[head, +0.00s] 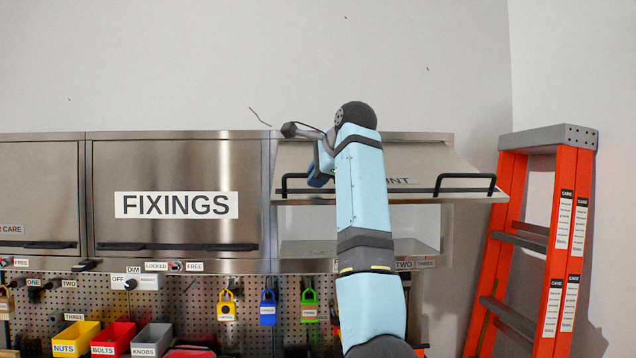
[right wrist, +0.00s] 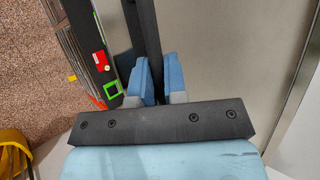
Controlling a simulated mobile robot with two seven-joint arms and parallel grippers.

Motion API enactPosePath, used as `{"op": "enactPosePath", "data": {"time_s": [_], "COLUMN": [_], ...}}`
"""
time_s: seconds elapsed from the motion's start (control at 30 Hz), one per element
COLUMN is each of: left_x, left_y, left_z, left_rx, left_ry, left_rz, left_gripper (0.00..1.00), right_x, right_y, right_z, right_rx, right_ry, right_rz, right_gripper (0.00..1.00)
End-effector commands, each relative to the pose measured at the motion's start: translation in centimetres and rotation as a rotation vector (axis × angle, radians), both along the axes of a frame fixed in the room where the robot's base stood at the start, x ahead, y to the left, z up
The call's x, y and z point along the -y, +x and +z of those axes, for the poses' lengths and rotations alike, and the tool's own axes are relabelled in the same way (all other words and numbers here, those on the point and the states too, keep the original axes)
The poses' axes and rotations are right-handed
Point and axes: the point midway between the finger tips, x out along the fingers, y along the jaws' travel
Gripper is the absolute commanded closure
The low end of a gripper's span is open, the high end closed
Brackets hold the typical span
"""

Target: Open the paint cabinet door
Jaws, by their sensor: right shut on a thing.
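The paint cabinet door (head: 440,165) is a steel flap at the right end of the cabinet row in the head view. It is swung outward and up at its lower edge, and the pale cabinet inside (head: 425,222) shows below it. Its label is mostly hidden behind my right arm; only the end letters show. A long black bar handle (head: 465,176) runs along its lower edge. My right gripper (head: 318,178) is at the left part of this handle. In the right wrist view, the blue fingers of the gripper (right wrist: 156,72) are shut around the black bar (right wrist: 147,30). My left gripper is not in view.
The shut FIXINGS cabinet (head: 176,170) stands directly left. An orange ladder (head: 570,240) leans near the wall at the right. Below is a pegboard (head: 190,295) with padlocks and coloured bins (head: 113,338). The wall above the cabinets is clear.

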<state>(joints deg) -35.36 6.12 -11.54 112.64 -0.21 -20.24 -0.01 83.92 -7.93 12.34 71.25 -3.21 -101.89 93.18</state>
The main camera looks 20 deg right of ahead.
Motion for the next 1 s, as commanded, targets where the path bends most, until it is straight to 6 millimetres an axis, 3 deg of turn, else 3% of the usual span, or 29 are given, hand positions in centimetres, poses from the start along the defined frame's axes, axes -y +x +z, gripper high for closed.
{"op": "enactPosePath", "data": {"time_s": [0.3,0.33,0.43,0.77,1.0], "left_x": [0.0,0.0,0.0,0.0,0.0], "left_y": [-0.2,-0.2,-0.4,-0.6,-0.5], "left_z": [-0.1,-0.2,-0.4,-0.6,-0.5], "left_rx": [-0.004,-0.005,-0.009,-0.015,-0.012], "left_ry": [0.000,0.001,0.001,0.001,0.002], "left_rz": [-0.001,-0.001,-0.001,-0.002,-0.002], "left_gripper": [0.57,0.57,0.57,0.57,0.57], "right_x": [0.0,0.0,0.0,0.1,0.7], "right_y": [0.0,0.0,0.0,-0.2,-3.0], "right_z": [0.1,0.1,0.1,0.3,2.6], "right_rx": [0.001,0.001,0.001,0.002,0.006], "right_ry": [0.001,0.000,0.000,0.001,0.001], "right_rz": [0.001,0.000,0.000,-0.001,-0.001], "right_gripper": [1.00,0.85,0.63,0.63,0.63]}}
